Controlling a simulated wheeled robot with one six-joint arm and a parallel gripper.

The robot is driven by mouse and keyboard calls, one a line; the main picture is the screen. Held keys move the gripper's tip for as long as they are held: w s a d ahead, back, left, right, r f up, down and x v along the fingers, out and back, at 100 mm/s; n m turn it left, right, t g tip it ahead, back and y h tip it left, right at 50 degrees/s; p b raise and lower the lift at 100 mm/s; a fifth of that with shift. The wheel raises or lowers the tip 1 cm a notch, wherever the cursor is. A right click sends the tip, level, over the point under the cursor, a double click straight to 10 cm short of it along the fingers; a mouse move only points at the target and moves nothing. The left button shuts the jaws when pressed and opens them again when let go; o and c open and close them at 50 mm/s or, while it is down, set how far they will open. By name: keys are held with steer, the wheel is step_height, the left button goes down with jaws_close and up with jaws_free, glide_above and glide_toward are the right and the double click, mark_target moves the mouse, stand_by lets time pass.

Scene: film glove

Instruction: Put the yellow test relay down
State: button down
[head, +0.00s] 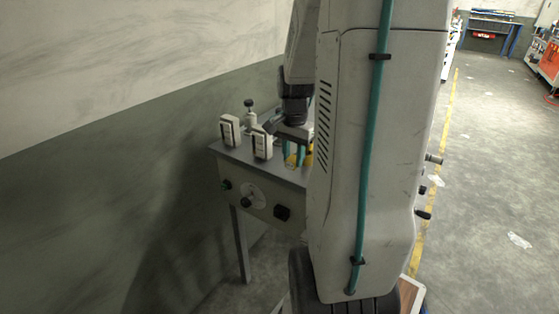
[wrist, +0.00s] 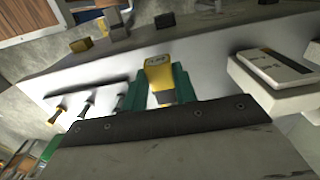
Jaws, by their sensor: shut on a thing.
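The yellow test relay (wrist: 158,74) sits between the two green fingers of my gripper (wrist: 160,88) in the wrist view. My gripper is shut on it. In the head view, the gripper (head: 294,155) is low over the grey bench top, and a small part of the yellow relay (head: 291,159) shows by the green fingers. My own arm hides much of the bench there. I cannot tell whether the relay touches the bench top.
The grey bench (head: 232,156) has knobs on its front panel. Two white boxy devices (head: 230,131) (head: 262,143) stand on it, left of my gripper. In the wrist view, a white device (wrist: 275,70) is at right, and several small-handled tools (wrist: 75,111) lie at left.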

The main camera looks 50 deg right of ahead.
mark_target(288, 174)
steer(key=shift+w+d+f, duration=0.1)
steer(key=shift+w+d, duration=0.1)
steer(key=shift+w, duration=0.3)
steer(key=shift+w+d, duration=0.15)
steer(key=shift+w, duration=0.3)
steer(key=shift+f, duration=1.75)
steer(key=shift+f, duration=0.1)
steer(key=c, duration=1.1)
jaws_free()
